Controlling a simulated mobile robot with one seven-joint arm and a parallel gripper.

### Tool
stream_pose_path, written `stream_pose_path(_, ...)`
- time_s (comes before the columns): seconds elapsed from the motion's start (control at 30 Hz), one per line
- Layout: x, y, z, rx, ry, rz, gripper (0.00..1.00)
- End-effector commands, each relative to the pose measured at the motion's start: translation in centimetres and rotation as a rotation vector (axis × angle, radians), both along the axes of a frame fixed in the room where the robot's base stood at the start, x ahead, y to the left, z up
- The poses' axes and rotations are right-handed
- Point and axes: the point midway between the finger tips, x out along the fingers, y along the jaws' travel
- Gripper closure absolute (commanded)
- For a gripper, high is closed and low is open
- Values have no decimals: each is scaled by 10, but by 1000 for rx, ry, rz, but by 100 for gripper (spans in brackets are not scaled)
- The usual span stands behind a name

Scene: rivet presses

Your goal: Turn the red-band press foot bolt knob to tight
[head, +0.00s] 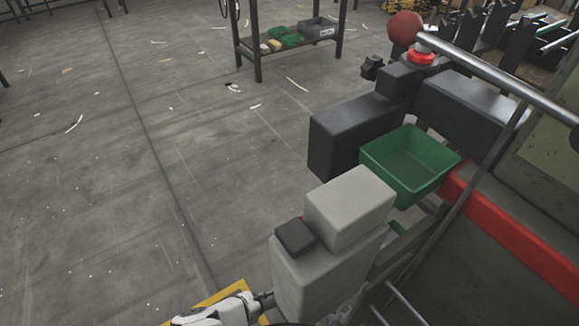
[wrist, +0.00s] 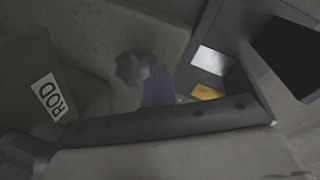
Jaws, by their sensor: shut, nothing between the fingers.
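The press with the red band (head: 515,235) stands at the right in the head view. In the wrist view a dark lobed knob (wrist: 131,67) sits near the middle against a grey-green surface; its setting cannot be read. My gripper (wrist: 158,85) is shut and empty, with its fingers just right of the knob in the picture. The fingers overlap or nearly meet the knob's right edge; I cannot tell whether they touch. In the head view my white arm shows at the bottom edge, and this knob is not visible there.
A label reading ROD (wrist: 50,97) is on a surface left of the knob. A green bin (head: 408,166), grey blocks (head: 350,208) and a dark block (head: 350,135) stand beside the press. A low shelf table (head: 290,45) stands at the back. The floor at left is mostly open.

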Motion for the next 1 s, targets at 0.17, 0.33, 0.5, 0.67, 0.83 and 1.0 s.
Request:
stream_pose_path(0.17, -1, -1, 0, -6, 3, -2, 100)
stream_pose_path(0.33, 2, 4, 1, -4, 3, -2, 100)
stream_pose_path(0.5, 3, 5, 11, -3, 1, -3, 100)
stream_pose_path(0.67, 2, 5, 32, -3, 2, -2, 100)
stream_pose_path(0.83, 3, 5, 52, -3, 1, -1, 100)
stream_pose_path(1.0, 3, 6, 62, -2, 1, -3, 100)
